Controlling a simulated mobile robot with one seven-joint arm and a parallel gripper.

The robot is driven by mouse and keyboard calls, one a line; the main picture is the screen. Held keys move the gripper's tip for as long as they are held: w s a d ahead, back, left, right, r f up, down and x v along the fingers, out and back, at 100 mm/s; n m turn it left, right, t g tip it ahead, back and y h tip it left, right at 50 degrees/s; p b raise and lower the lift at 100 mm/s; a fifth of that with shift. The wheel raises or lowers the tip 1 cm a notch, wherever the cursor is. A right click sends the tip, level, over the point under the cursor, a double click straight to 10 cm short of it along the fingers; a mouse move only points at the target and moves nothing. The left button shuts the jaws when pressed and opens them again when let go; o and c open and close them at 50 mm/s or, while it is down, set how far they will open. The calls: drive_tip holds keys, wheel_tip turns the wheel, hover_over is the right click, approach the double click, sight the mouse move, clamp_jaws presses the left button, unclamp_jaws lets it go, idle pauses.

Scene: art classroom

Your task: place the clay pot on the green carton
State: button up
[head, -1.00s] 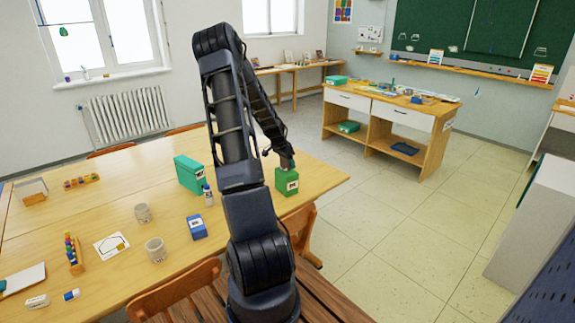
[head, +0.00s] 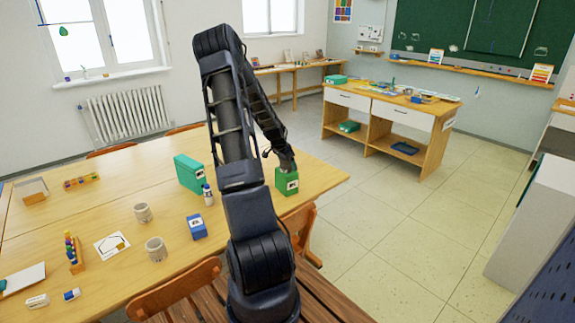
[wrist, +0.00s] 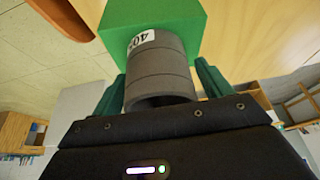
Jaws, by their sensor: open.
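A grey ribbed cylindrical pot (wrist: 160,72) sits between the fingers of my gripper (wrist: 160,88) in the wrist view, its open end towards the camera. My gripper is open, with one dark green finger on each side of the pot. The green carton (wrist: 150,15) is right beyond the pot, which covers part of its white label. I cannot tell whether the pot's far end rests on it. In the head view the green carton (head: 287,183) stands at the table's right end, with my arm's end just above it. The pot is not clearly visible there.
Two similar grey cups (head: 143,212) (head: 156,249) stand on the wooden table (head: 120,170). A larger teal box (head: 189,174), a small bottle (head: 207,195) and a blue box (head: 197,227) are left of my arm. A chair (head: 302,228) is close to the table's right end.

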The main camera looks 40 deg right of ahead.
drive_tip(key=v, duration=1.2)
drive_tip(key=s+a+r+n+t+y, duration=0.1)
drive_tip(key=s+a+r+n, duration=0.3)
drive_tip(key=a, duration=0.6)
drive_tip(key=a+r+n+t+y, duration=0.1)
drive_tip(key=a+r+n, duration=0.1)
drive_tip(key=a+r, duration=0.6)
drive_tip(key=s+a+r+n+t+y, duration=0.1)
drive_tip(key=s+a+r+n+y, duration=0.2)
drive_tip(key=a, duration=0.8)
drive_tip(key=s+a+r+n, duration=0.3)
drive_tip(key=s+a+n, duration=0.1)
drive_tip(key=s+a, duration=0.4)
drive_tip(key=s+a+r+n+t, duration=0.1)
drive_tip(key=s+a+r+n, duration=0.2)
drive_tip(key=s+a, duration=0.6)
drive_tip(key=shift+s+a+n+t+h, duration=0.15)
drive_tip(key=shift+s+n+t+h, duration=0.15)
drive_tip(key=shift+s+n, duration=0.55)
